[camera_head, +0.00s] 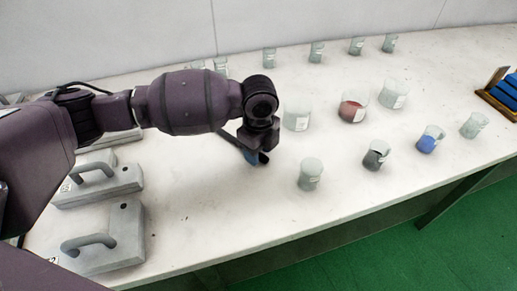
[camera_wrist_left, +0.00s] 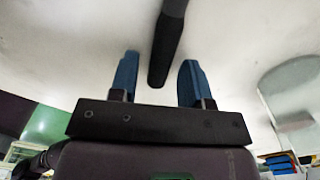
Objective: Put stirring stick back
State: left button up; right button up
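A dark stirring stick (camera_wrist_left: 168,42) shows in the left wrist view, its near end between the two blue fingers, with a gap visible on each side. My left gripper (camera_wrist_left: 158,83) is open around that end and not closed on it. In the head view the left gripper (camera_head: 258,159) points down low over the white table, left of the beakers. A dark strip (camera_head: 231,139) beside it looks like the stick, partly hidden by the gripper. I cannot tell whether the stick touches the table. My right gripper is not in view.
Beakers stand to the right: an empty one (camera_head: 310,174), one with dark content (camera_head: 376,155), one with blue (camera_head: 430,140), a larger one with red (camera_head: 352,106). Grey handled mould blocks (camera_head: 108,238) sit at left. A blue rack (camera_head: 504,92) is far right. The front middle table is clear.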

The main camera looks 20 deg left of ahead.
pick_arm(q)
jog(key=shift+o, duration=0.4)
jog(key=shift+r, duration=0.1)
jog(key=shift+r, duration=0.25)
notch_tip(320, 180, up, 6)
jog(key=shift+r+p, duration=0.1)
jog(key=shift+p, duration=0.8)
notch_tip(320, 180, up, 4)
jog(key=shift+f+p, duration=0.1)
jog(key=shift+p, duration=0.3)
jog(key=shift+s+d, duration=0.1)
jog(key=shift+s, duration=0.05)
